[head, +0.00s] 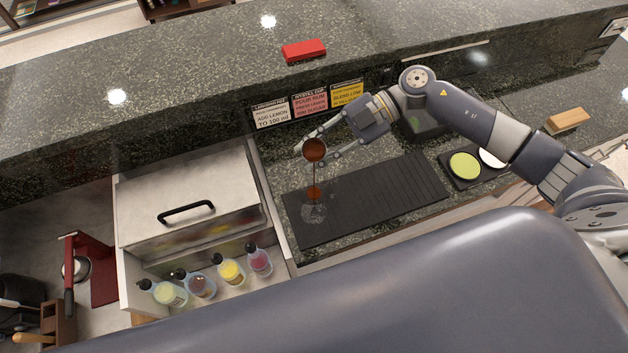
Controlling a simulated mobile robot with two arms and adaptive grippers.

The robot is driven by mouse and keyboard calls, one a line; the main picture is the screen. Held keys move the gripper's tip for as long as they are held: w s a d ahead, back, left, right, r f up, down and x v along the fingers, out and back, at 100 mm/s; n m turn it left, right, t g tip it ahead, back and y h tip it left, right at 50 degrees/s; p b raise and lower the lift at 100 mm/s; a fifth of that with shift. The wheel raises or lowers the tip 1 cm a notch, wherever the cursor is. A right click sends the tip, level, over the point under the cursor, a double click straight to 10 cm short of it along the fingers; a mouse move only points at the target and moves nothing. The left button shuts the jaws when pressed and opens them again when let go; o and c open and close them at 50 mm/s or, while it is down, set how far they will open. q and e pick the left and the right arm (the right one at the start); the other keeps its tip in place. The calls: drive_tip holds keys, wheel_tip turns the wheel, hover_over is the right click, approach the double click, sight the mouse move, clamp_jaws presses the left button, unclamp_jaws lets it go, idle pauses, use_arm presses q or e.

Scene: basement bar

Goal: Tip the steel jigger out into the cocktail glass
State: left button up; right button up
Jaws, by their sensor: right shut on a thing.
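My right gripper (318,149) is shut on the steel jigger (314,151), whose round face toward me looks reddish brown. It holds the jigger in the air above the far left part of the black bar mat (400,196). The clear cocktail glass (313,211) stands on the mat directly below in the picture. A thin dark line runs from the jigger down to an orange-brown patch (313,193) at the glass; it looks like liquid, but I cannot tell whether it is still flowing. My left gripper is not in view.
Several bottles (231,271) stand in a rail beside a steel lidded bin (187,200) on the left. Recipe cards (309,102) line the raised counter, with a red box (304,50) on top. A dark tray (452,173) with green and white discs lies right of the mat.

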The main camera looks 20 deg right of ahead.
drive_tip(key=shift+w+r+n+t+h, duration=0.1)
drive_tip(key=shift+r+n+t+h, duration=0.2)
drive_tip(key=shift+r+n+t, duration=0.15)
idle(0.6)
drive_tip(key=shift+w+r+n+t+b, duration=0.1)
drive_tip(key=shift+r+n+t+b, duration=0.2)
drive_tip(key=shift+n+t+b, duration=0.25)
idle(0.6)
drive_tip(key=shift+w+d+f+n+t+h+b, duration=0.1)
drive_tip(key=shift+f+n+t+h+b, duration=0.75)
drive_tip(key=shift+b, duration=1.3)
clamp_jaws()
drive_tip(key=shift+r+n+t+b, duration=0.55)
drive_tip(key=shift+r+t+b, duration=0.1)
drive_tip(key=shift+b, duration=0.1)
idle(0.4)
